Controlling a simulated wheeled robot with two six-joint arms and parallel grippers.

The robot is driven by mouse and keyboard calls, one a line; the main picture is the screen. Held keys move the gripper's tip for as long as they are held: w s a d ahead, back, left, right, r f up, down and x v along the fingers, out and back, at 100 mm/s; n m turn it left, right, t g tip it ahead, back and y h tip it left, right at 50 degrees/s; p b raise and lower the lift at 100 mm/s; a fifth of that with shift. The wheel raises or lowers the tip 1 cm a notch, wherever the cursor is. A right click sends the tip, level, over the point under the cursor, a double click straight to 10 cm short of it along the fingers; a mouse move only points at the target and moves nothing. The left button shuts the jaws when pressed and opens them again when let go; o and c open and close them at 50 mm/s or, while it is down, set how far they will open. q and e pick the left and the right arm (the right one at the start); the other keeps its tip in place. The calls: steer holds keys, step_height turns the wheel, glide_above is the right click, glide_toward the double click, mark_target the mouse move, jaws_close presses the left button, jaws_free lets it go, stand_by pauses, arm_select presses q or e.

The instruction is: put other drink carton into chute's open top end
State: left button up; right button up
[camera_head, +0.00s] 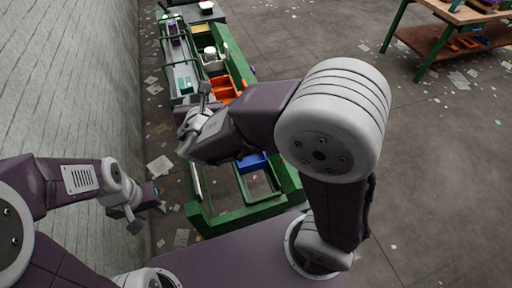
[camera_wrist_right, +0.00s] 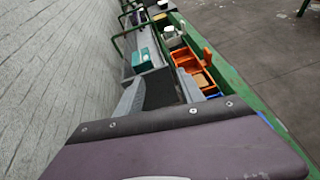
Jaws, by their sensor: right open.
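A teal box (camera_head: 184,84), possibly a drink carton, lies on the grey belt (camera_head: 181,62); it also shows in the right wrist view (camera_wrist_right: 142,60). A purple item (camera_head: 174,38) is farther up the belt; I cannot tell if it is a carton. My right gripper (camera_head: 189,121) is open above the near end of the belt, apart from the teal box, and I see nothing between its fingers. A dark panel with grey sides (camera_wrist_right: 158,88) lies ahead in the wrist view; I cannot tell whether it is the chute. My left gripper (camera_head: 143,212) hangs low at the left, its jaws unclear.
Orange bins (camera_head: 223,88) stand right of the belt, and a blue bin (camera_head: 252,162) sits nearer within the green frame (camera_head: 240,215). A grey wall (camera_head: 80,80) runs close along the left. Open floor with scraps lies to the right.

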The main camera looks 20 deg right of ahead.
steer(key=s+d+f+m+g+h, duration=0.2)
steer(key=s+d+f+m+g, duration=0.15)
steer(key=d+m, duration=0.3)
steer(key=s+d+f+m+g+h, duration=0.1)
steer(key=s+d+f+m+g, duration=0.2)
steer(key=d+f+m, duration=0.3)
steer(key=s+d+f+m+g+y, duration=0.1)
steer(key=s+f+m+g+y, duration=0.1)
steer(key=s+m, duration=0.4)
steer(key=s+d+f+m+g+y, duration=0.1)
steer(key=s+f+m, duration=0.4)
steer(key=m, duration=1.1)
steer(key=shift+s+d+g+y, duration=0.35)
steer(key=shift+s+g+y, duration=0.35)
steer(key=shift+g, duration=0.55)
